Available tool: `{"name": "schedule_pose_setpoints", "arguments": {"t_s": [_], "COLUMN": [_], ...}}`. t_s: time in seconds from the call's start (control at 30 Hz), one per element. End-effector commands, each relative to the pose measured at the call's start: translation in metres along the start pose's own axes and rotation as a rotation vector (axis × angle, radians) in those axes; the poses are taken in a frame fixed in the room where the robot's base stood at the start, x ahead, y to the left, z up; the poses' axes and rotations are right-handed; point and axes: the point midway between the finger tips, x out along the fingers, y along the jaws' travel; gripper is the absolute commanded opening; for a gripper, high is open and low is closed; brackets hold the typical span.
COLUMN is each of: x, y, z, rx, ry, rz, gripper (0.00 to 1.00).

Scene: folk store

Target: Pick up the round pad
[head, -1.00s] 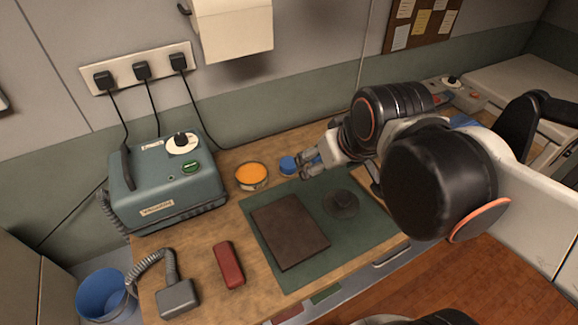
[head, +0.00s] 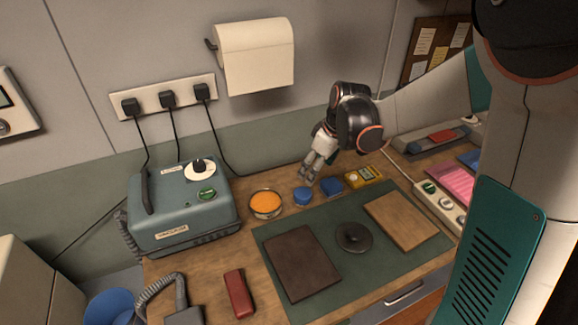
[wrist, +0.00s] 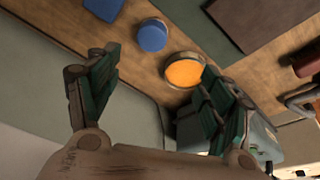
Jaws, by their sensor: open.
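A small round blue pad (head: 303,196) lies on the wooden bench behind the green mat; it also shows in the wrist view (wrist: 152,36). A blue square pad (head: 331,186) lies just right of it, at the top left in the wrist view (wrist: 104,8). My gripper (head: 310,177) is above the bench near the blue round pad, slightly behind and right of it. Its fingers (wrist: 160,68) are spread with nothing between them. The round pad shows beyond the fingertips in the wrist view, clear of both fingers.
An orange-filled round tin (head: 266,204) stands left of the round pad, beside the teal vacuum unit (head: 180,208). A yellow device (head: 364,177) is to the right. The green mat (head: 350,280) holds a dark plate, a dark disc and a brown board. The wall rises close behind.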

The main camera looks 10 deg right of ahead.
Motion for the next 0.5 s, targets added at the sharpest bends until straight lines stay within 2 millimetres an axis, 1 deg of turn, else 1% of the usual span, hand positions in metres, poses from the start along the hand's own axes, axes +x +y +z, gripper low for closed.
{"name": "schedule_pose_setpoints", "arguments": {"t_s": [0.03, 0.1, 0.2, 0.37, 0.5], "x": [0.011, 0.024, 0.036, 0.049, 0.071], "y": [0.006, 0.012, 0.016, 0.019, 0.017], "z": [-0.002, -0.003, -0.003, -0.003, -0.003], "rx": [-0.019, -0.047, -0.074, -0.093, -0.094], "ry": [-0.005, -0.009, -0.014, -0.016, -0.016], "rz": [-0.013, -0.029, -0.046, -0.055, -0.056], "gripper": [0.73, 0.73, 0.73, 0.73, 0.73]}}
